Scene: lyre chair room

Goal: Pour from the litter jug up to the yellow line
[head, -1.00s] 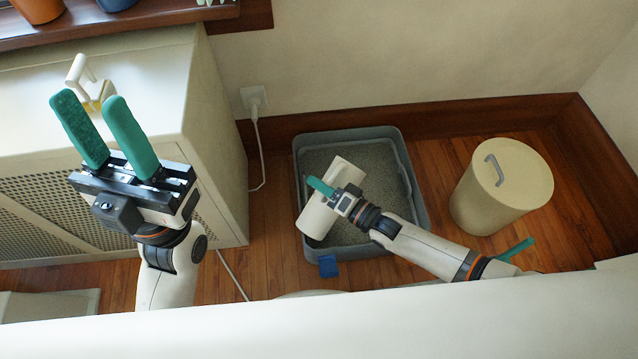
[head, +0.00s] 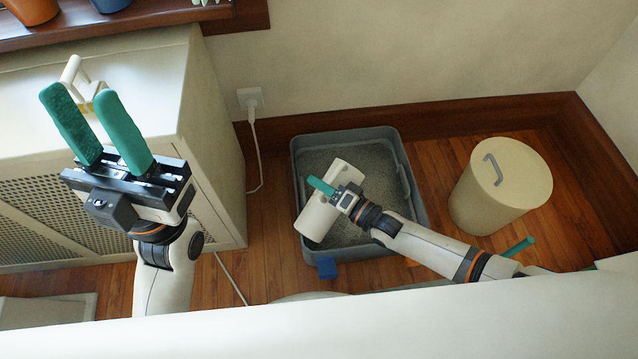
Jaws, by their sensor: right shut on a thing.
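My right gripper (head: 334,193) is shut on the white litter jug (head: 318,215), which it holds tilted on its side over the grey litter tray (head: 297,185). Grey litter (head: 375,165) covers the tray's floor. The jug's mouth and any stream from it cannot be made out. No yellow line can be seen inside the tray; the jug and my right arm hide part of it. My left gripper (head: 82,105) is open and empty, raised in front of the white cabinet.
A cream lidded bin (head: 500,185) stands on the wooden floor right of the tray. A white cabinet (head: 180,75) with a small white handled object (head: 75,75) on top is at left. A blue piece (head: 327,268) is at the tray's front edge. A cord runs from the wall socket (head: 250,98).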

